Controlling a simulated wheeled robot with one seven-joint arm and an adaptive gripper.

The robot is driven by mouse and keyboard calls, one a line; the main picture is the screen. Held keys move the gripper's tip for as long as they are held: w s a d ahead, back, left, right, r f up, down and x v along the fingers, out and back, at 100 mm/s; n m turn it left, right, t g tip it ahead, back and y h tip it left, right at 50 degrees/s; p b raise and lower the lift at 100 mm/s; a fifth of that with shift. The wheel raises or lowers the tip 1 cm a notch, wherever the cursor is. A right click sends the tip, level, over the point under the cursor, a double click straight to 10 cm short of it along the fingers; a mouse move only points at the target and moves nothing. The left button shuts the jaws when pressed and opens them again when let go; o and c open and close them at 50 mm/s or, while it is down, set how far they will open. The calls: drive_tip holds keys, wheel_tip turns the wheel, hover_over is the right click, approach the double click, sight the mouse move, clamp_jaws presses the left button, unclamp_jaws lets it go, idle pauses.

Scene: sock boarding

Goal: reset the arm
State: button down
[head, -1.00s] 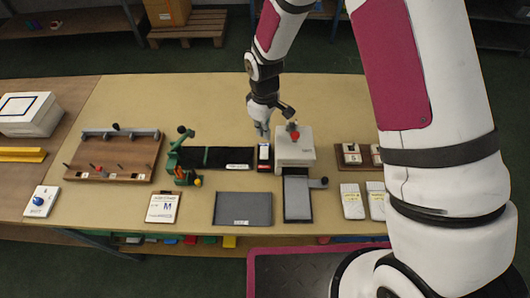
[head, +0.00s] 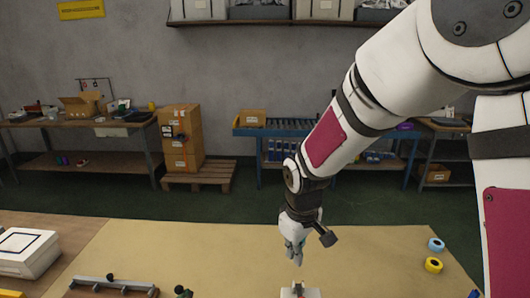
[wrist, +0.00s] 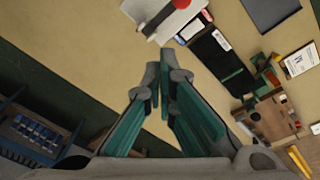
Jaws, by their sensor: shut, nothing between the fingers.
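My gripper (head: 298,257) hangs from my arm above the far part of the tan work table (head: 220,240), pointing down. In the wrist view my gripper (wrist: 164,75) has its green-padded fingers close together and nothing between them. A white machine with a red knob (wrist: 182,5) lies just beyond the fingertips in the wrist view. Only the top of that white machine (head: 300,292) shows at the bottom of the head view.
The wrist view shows a black mat (wrist: 222,55), a grey pad (wrist: 270,12), a green tool (wrist: 262,75) and a wooden board (wrist: 268,118). Stacked cartons (head: 181,140) stand behind.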

drive_tip(key=s+d+r+m+t, duration=0.1)
drive_tip(key=s+d+r+m, duration=0.2)
drive_tip(key=r, duration=0.4)
drive_tip(key=s+d+r+m+t, duration=0.1)
drive_tip(key=s+d+r, duration=0.3)
drive_tip(key=s+r, duration=0.15)
drive_tip(key=s+d+r+m+t, duration=0.1)
drive_tip(key=s+d+r+m, duration=0.1)
drive_tip(key=s, duration=0.4)
drive_tip(key=s+d+r+m+t, duration=0.1)
drive_tip(key=s+d+r+m, duration=0.1)
drive_tip(key=s+r, duration=0.3)
drive_tip(key=shift+s+d, duration=0.35)
drive_tip(key=shift+s, duration=0.75)
drive_tip(key=shift+r, duration=0.1)
